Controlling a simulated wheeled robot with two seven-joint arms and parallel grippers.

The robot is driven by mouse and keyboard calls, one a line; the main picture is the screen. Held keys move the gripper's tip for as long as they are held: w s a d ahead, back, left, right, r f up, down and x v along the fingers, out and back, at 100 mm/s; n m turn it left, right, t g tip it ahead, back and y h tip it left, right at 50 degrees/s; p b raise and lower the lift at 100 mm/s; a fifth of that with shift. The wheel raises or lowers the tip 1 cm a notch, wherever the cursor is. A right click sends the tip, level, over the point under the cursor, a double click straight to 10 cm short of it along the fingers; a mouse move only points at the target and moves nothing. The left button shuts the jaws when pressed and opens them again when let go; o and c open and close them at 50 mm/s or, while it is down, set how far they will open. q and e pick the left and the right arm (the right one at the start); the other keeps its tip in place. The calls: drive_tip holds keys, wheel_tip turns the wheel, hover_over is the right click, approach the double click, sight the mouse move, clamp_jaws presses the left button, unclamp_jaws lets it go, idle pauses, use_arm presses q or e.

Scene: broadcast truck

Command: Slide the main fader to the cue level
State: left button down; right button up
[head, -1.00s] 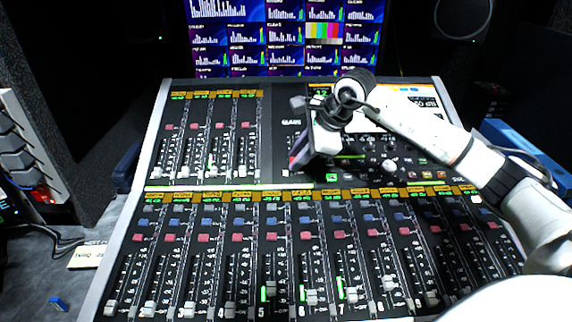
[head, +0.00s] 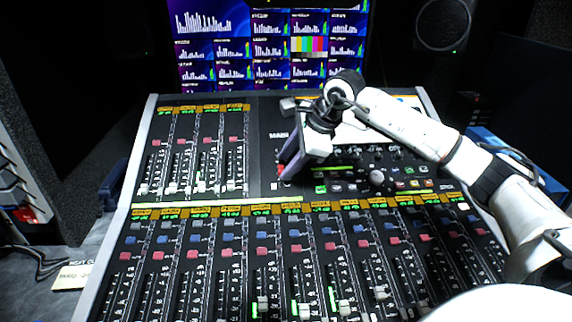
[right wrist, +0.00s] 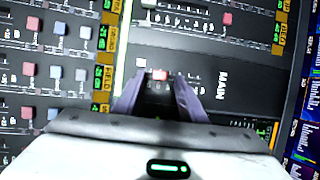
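The mixing console (head: 265,120) fills the middle of the head view. My right gripper (head: 284,178) reaches in from the right, its fingertips low over the MAIN section. In the head view the gripper partly hides this part of the panel. My left gripper is not in view.
Rows of channel faders (head: 263,303) fill the front of the console, and a smaller bank (head: 200,186) stands left of the gripper. A knob (head: 377,178) and lit buttons lie to its right. Monitor screens (head: 265,45) stand behind the console.

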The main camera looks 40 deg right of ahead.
drive_tip(key=a+v, duration=0.1)
drive_tip(key=v, duration=0.7)
drive_tip(key=shift+s+d+r, duration=0.2)
drive_tip(key=shift+d+r, duration=0.1)
drive_tip(key=shift+d, duration=0.25)
